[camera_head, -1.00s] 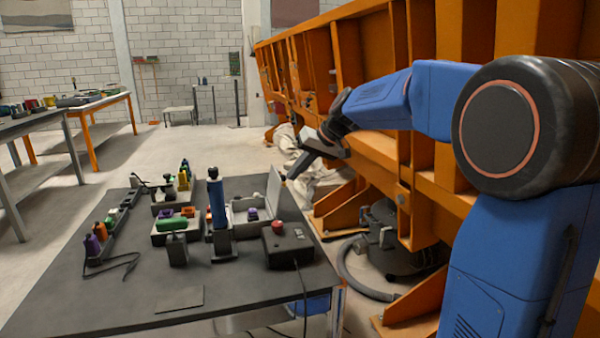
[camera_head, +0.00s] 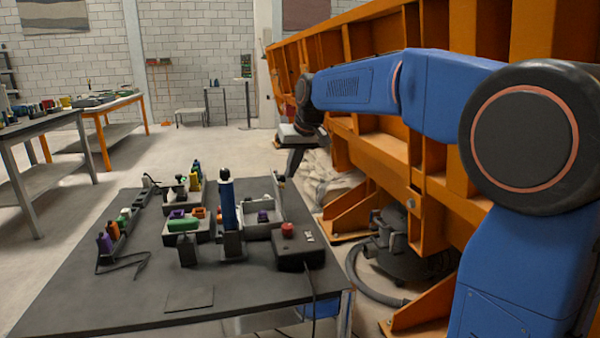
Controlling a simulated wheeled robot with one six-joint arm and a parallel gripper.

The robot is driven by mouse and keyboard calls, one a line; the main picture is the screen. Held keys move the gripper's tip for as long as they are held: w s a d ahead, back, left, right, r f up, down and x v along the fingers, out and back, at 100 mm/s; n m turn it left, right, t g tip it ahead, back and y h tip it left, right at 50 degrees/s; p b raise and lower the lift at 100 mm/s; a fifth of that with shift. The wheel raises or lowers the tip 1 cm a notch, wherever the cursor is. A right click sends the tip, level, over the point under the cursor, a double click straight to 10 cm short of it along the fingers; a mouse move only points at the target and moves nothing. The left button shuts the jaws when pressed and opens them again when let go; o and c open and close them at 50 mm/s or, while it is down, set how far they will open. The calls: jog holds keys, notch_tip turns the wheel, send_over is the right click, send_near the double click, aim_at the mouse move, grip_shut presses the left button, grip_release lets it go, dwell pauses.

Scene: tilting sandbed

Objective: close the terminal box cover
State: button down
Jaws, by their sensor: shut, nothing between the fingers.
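My gripper (camera_head: 285,178) comes down from the arm at the cover's upper right edge. Its dark fingers are shut and hold nothing. The fingertips look very close to the cover; I cannot tell whether they touch it.
The blue-handled tool (camera_head: 227,205) stands upright left of the box. A dark control box with a red button (camera_head: 288,229) sits in front, its cable hanging over the table edge. Trays of coloured parts lie left. The orange sandbed frame (camera_head: 385,155) rises right.

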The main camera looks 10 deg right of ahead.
jog(key=shift+a+f+n+t+h, duration=0.15)
jog(key=shift+a+f+n+h, duration=0.35)
jog(key=shift+a+f+h, duration=1.3)
jog(key=shift+a+f+n+t+h, duration=0.1)
jog(key=shift+a+f+n+h, duration=0.5)
jog(key=shift+a+h, duration=2.3)
jog(key=shift+a+f+n+t+h, duration=0.15)
jog(key=shift+a+f+n+h, duration=0.25)
jog(key=shift+a+f+h, duration=1.95)
jog(key=shift+a+r+y, duration=0.4)
jog(key=shift+a+y, duration=0.1)
jog(key=shift+a, duration=0.1)
jog(key=shift+a+r+y, duration=0.35)
jog(key=shift+a+y, duration=0.1)
jog(key=shift+a, duration=0.1)
jog(key=shift+a+f, duration=0.1)
jog(key=shift+f, duration=0.15)
